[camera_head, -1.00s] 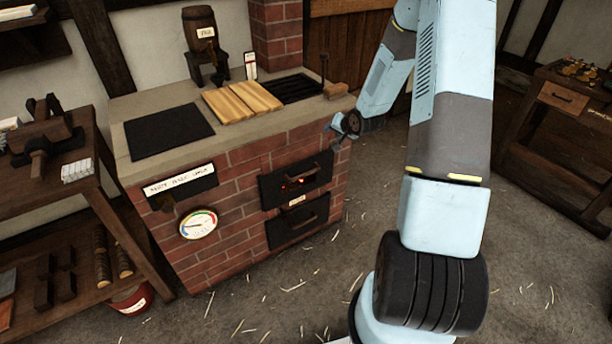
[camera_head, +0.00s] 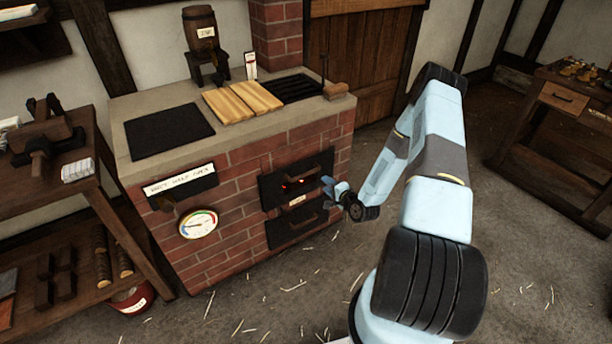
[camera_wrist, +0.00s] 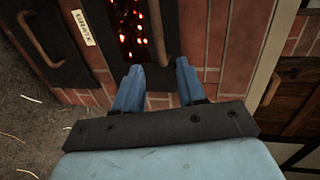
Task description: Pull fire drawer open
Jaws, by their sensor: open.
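The brick furnace (camera_head: 235,235) has two black panels on its front. The upper panel (camera_head: 270,190) shows glowing embers behind openings and has a brown curved handle (camera_wrist: 155,30). The lower panel (camera_head: 280,236) is dark, with its own handle (camera_wrist: 38,40). My gripper (camera_head: 327,186) is at the right end of the upper panel. In the wrist view its blue fingers (camera_wrist: 158,69) are open and empty, with the handle's near end appearing between their tips. I cannot tell whether they touch it.
A gauge (camera_head: 198,224) and a labelled plate (camera_head: 181,184) are on the furnace front, left of the panels. A wooden shelf bench (camera_head: 105,205) stands at the left. The floor (camera_head: 300,300) before the furnace is clear except for straw.

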